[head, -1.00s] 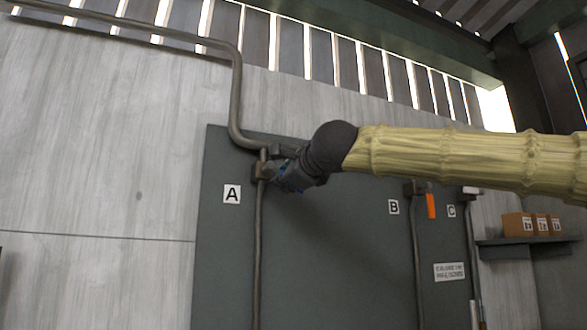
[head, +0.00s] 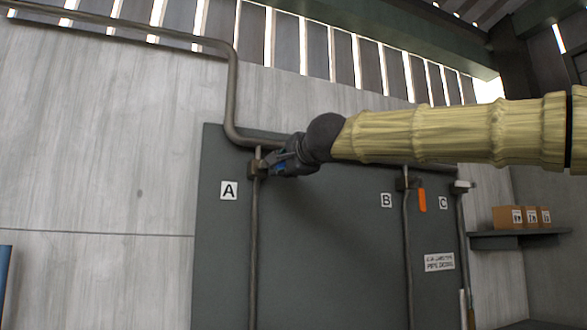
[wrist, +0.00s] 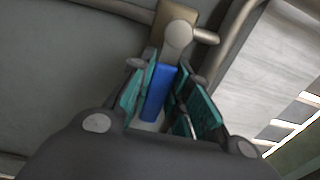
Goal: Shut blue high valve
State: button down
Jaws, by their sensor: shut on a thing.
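The blue valve handle (wrist: 158,92) is at the pipe marked A, high on the dark panel. In the wrist view it runs from the round valve hub (wrist: 178,37) back between the fingers. My gripper (wrist: 165,84) is shut on it, with teal finger pads on both sides. The handle there seems to point right, across the vertical pipe (head: 254,240). Most of it is hidden by the fingers.
Right of it are pipe B (head: 408,250) with an orange handle (head: 422,200) and pipe C with a white handle (head: 464,184). A shelf (head: 520,238) with small boxes is at the far right. A bent pipe (head: 232,100) runs above the valve.

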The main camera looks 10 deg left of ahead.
dwell(0.4)
jog(key=c, duration=1.3)
grip_release()
jog(key=shift+s+d, duration=0.1)
jog(key=v, duration=1.1)
jog(key=shift+s+d, duration=0.25)
jog(key=shift+s, duration=0.05)
